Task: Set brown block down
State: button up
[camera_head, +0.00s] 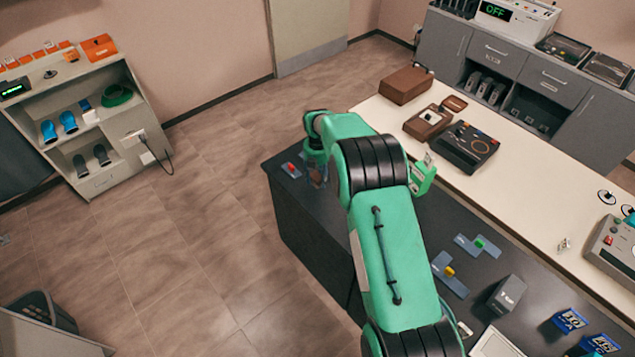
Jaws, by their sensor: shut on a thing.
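My green arm reaches over the dark table (310,225) to its far left end. My gripper (317,176) is low there, small in view and partly covered by my own wrist. It is shut on a small brown block (317,181), of which only a little shows. I cannot tell whether the block touches the table top. A blue-grey plate with a red piece (291,169) lies just left of the gripper.
Blue-grey plates with a green piece (479,243) and a yellow piece (449,272) lie right of my arm. A grey block (507,293) stands nearby. A cream counter (500,190) behind holds a brown box (406,85) and devices.

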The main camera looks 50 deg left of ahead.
aim_at(317, 182)
jog(key=shift+f, duration=1.5)
jog(key=shift+f, duration=0.1)
jog(key=o, duration=1.1)
jog(key=shift+o, duration=0.2)
notch_tip(317, 182, up, 12)
jog(key=shift+r, duration=0.1)
